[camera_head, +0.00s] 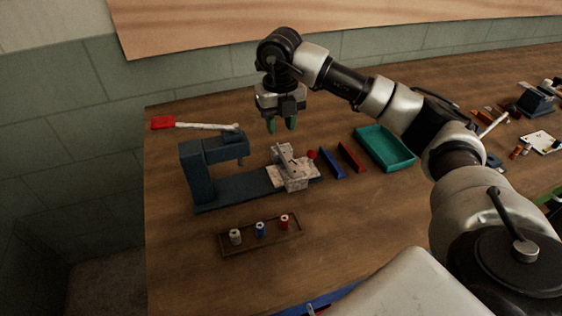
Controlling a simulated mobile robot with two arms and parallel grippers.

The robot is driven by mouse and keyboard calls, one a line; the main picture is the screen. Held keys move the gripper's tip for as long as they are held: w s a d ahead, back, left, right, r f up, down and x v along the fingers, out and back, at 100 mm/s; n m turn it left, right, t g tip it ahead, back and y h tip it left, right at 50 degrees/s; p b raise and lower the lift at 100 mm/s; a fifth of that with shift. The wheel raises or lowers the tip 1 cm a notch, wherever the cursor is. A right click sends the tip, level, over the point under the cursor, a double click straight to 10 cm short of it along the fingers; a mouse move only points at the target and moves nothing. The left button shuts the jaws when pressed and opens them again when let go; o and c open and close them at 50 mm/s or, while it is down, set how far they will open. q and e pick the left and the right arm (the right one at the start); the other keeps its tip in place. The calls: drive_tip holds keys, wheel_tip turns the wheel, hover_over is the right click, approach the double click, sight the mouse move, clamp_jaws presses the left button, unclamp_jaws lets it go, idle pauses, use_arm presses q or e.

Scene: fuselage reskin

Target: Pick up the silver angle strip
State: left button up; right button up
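A narrow silvery-grey piece (286,157), which looks like the silver angle strip, lies on a pale speckled block on the blue machine's base. Its exact shape is too small to make out. My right gripper (282,125) points down above and slightly behind that piece, apart from it. Its two green-tipped fingers are spread with a gap between them, and nothing shows in it. My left gripper is not in view.
The blue C-shaped machine (193,176) stands beside the block. A blue strip (331,163), a red strip (351,157) and a teal tray (398,161) lie to the right. A red-headed mallet (163,123) lies behind. A brown tray (256,245) with three small spools is in front.

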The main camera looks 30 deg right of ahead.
sight(284, 157)
drive_tip(key=f, duration=0.3)
drive_tip(key=f+p, duration=0.1)
drive_tip(key=f, duration=0.2)
drive_tip(key=f+p, duration=0.1)
drive_tip(key=f, duration=0.2)
drive_tip(key=shift+s+d, duration=0.4)
drive_tip(key=shift+f, duration=0.35)
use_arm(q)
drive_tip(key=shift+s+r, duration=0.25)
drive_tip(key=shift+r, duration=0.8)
use_arm(e)
drive_tip(key=shift+c, duration=0.5)
clamp_jaws()
